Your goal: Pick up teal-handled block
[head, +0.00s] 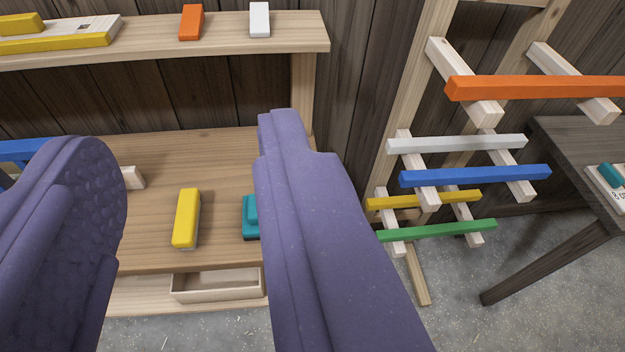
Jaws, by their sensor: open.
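A teal block with a raised teal part on top (248,220) sits on the wooden bench, and my right finger hides its right side. My gripper (188,145) is open, with one purple finger at the left and the other in the middle of the view. Nothing is held between the fingers. The teal block shows just left of the right finger's edge, beyond it. Another teal piece (610,176) lies on a pale labelled board at the far right.
A yellow block (186,218) stands on the wooden bench (150,258), left of the teal block. An open tray (215,285) is below the bench's front edge. A shelf (230,35) holds orange and white blocks. A rack with coloured bars (475,178) and a dark table (575,150) stand right.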

